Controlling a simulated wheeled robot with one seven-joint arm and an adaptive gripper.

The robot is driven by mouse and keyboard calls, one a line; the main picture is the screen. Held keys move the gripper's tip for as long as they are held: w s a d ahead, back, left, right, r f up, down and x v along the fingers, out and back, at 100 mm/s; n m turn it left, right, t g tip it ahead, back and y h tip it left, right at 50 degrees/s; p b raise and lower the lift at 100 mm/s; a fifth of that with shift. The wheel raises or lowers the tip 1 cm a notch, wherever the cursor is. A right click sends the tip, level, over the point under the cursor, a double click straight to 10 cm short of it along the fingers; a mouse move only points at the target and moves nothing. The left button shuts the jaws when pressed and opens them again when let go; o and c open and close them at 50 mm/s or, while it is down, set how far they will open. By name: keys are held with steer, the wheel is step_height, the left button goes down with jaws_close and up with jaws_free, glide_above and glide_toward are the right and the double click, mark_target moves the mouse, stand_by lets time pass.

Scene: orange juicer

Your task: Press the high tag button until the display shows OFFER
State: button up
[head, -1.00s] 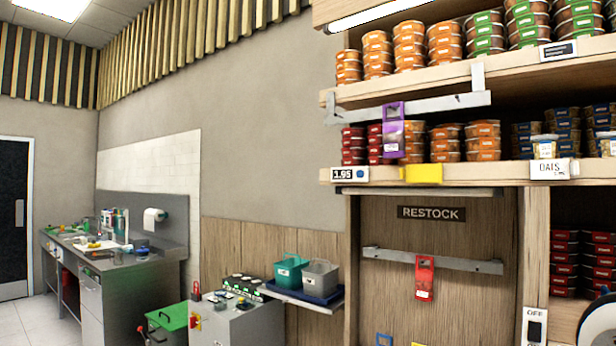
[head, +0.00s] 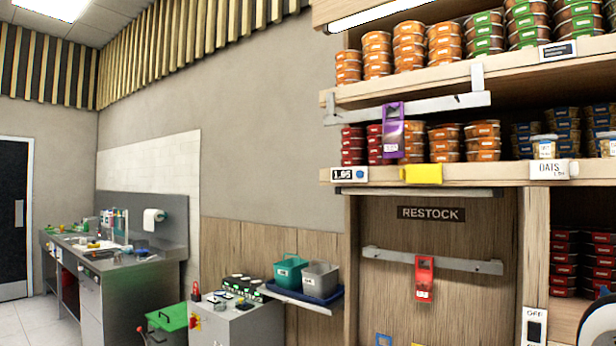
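The high tag (head: 343,174) is a small white tag with a dark display, on the front edge of the shelf above the RESTOCK panel. Its display shows a price that looks like 1.95, in small print, not OFFER. A round blue button (head: 361,174) sits at the right end of the tag. Nothing touches the button. My gripper is not in view. A rounded dark and white shape in the bottom right corner may be part of my arm.
A yellow tag (head: 422,174) sits right of the high tag. A purple holder (head: 393,130) hangs from a metal rail above it. A red holder (head: 424,278) hangs on the lower rail. A switch plate (head: 534,327) stands at lower right. Stacked tubs fill the shelves.

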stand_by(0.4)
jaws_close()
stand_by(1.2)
